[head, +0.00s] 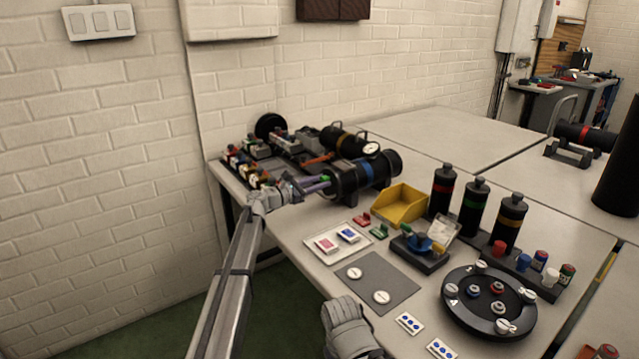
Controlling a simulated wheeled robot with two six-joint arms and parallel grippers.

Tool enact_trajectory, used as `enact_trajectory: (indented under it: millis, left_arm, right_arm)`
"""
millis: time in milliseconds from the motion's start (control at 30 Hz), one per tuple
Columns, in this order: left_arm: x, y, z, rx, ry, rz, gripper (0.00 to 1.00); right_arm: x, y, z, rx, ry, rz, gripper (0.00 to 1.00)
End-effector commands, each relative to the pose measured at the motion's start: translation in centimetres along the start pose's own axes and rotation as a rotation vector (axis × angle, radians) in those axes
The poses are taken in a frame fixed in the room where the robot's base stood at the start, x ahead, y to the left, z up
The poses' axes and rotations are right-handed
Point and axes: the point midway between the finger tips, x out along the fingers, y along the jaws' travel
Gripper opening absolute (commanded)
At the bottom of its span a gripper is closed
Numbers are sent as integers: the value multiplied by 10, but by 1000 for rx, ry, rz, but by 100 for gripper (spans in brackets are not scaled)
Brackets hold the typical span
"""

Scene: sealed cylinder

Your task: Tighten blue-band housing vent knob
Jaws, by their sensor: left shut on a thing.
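The blue-band housing (367,172) is a black cylinder with a blue band. It lies on its side on the table, with its left end towards my left gripper. My left gripper (318,184) is at that end, its narrow purple-grey fingers reaching the housing. The fingers are shut on a small green piece, which looks like the vent knob (325,179). The knob is small and partly covered by the fingers, so its turn cannot be read. A grey part of my right arm (349,326) shows at the bottom edge; its fingertips cannot be made out.
A yellow bin (400,205) stands to the right, before upright banded bottles (474,206). A white card tray (324,251), grey mat (401,293) and round black turntable (455,312) occupy the front.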

Motion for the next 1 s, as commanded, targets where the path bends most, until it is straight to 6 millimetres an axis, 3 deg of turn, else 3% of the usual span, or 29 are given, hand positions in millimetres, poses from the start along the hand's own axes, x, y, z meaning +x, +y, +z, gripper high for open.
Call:
enact_trajectory:
  millis: [500,533,767,1000]
  left_arm:
    - [0,-1,0,-17,1,-1,0]
    - [0,-1,0,-17,1,-1,35]
    - [0,0,0,-16,1,-1,61]
    - [0,0,0,-16,0,-1,62]
  right_arm:
    - [0,0,0,0,0,0,50]
    - [0,0,0,0,0,0,50]
    - [0,0,0,0,0,0,50]
    - [0,0,0,0,0,0,50]
